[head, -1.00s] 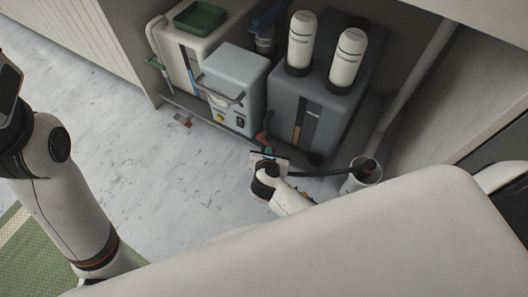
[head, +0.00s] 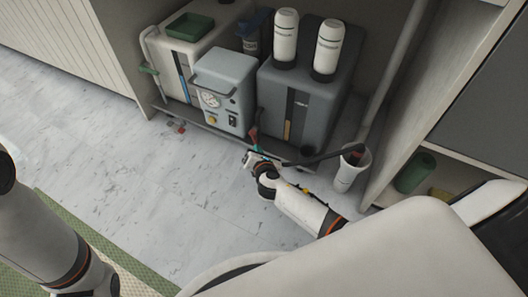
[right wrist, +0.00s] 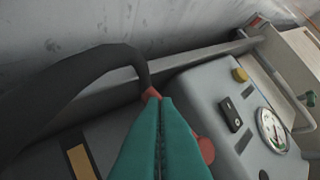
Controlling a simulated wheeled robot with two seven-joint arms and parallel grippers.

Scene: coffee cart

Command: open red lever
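The red lever (head: 254,133) sits low at the front of the dark grey machine, beside the light grey unit. In the right wrist view, a red rounded end (right wrist: 205,150) shows right of my fingers and a red piece (right wrist: 150,93) shows at their tips, by the black hose. My right gripper (head: 250,158) is at the lower end of the lever. Its teal fingers (right wrist: 162,100) lie together and hide the middle of the red part. I cannot tell whether any of it is between them. My left gripper is out of view; only my left arm shows.
The black hose (head: 318,157) runs to a white bin (head: 350,168) at the right. The light grey unit (head: 224,92) with a gauge and the dark grey machine (head: 299,102) with two white canisters stand under the counter.

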